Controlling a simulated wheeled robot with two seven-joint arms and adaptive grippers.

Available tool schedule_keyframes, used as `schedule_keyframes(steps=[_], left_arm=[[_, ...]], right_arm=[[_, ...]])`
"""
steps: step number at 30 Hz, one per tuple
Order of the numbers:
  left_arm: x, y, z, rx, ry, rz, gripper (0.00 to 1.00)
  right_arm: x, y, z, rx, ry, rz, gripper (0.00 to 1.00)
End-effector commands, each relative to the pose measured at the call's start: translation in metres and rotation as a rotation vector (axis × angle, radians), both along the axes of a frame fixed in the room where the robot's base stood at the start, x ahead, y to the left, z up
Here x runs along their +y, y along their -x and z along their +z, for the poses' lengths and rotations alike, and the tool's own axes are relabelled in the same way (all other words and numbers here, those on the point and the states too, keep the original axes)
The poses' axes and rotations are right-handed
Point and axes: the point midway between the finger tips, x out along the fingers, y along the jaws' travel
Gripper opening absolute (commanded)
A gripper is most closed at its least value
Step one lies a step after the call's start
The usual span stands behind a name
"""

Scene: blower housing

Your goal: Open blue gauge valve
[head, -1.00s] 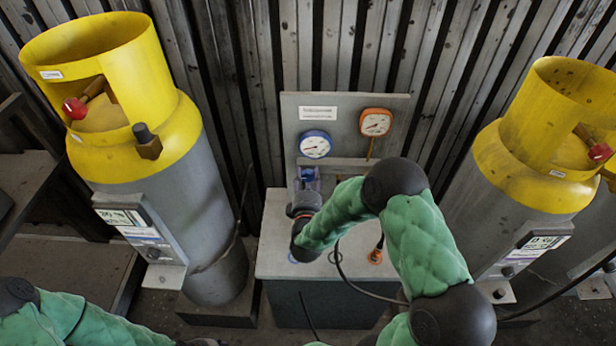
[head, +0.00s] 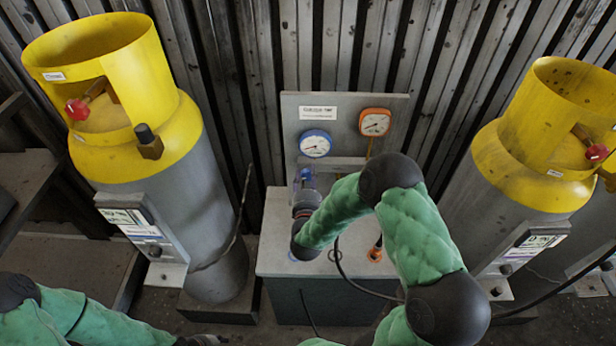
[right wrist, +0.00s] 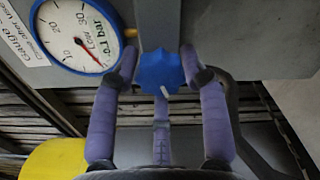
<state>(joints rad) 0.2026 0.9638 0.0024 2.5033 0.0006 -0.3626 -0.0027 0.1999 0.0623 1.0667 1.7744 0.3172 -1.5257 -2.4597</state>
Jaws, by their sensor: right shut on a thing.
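The blue gauge (head: 315,144) is on the grey panel (head: 345,107), with the blue valve knob (head: 306,174) below it. The right wrist view shows the ribbed blue knob (right wrist: 160,74) with a white mark on its lower part, and the blue-rimmed gauge (right wrist: 76,34) to its left, its red needle low on the dial. My right gripper (right wrist: 159,58) is shut on the knob, with purple fingers on both sides. In the head view my right gripper (head: 306,184) is small and partly hidden by its wrist. My left gripper (head: 201,341) barely shows at the bottom edge; its fingers are unclear.
An orange gauge (head: 375,122) sits right of the blue one. Below it, an orange fitting (head: 375,254) is on the grey cabinet top (head: 275,262). Yellow-topped cylinders stand at left (head: 185,160) and right (head: 510,165). A black cable crosses the cabinet. A corrugated wall is behind.

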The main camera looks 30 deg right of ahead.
Motion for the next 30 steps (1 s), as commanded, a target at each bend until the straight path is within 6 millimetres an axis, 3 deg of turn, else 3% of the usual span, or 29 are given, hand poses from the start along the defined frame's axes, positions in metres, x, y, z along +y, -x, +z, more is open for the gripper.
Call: schedule_keyframes(steps=[8, 9, 11, 23, 30], left_arm=[[0.000, 0.000, 0.000, 0.000, 0.000, 0.000, 0.40], [0.000, 0.000, 0.000, 0.000, 0.000, 0.000, 0.40], [0.000, 0.000, 0.000, 0.000, 0.000, 0.000, 0.40], [0.000, 0.000, 0.000, 0.000, 0.000, 0.000, 0.40], [0.000, 0.000, 0.000, 0.000, 0.000, 0.000, 0.40]], right_arm=[[0.001, 0.001, -0.004, 0.008, -0.004, 0.002, 0.12], [0.001, 0.001, -0.004, 0.008, -0.004, 0.002, 0.53], [0.001, 0.001, -0.003, 0.007, -0.003, 0.001, 0.68], [0.002, 0.003, -0.001, 0.002, -0.002, 0.001, 0.68], [0.021, 0.032, -0.001, 0.003, -0.003, 0.003, 0.68]])
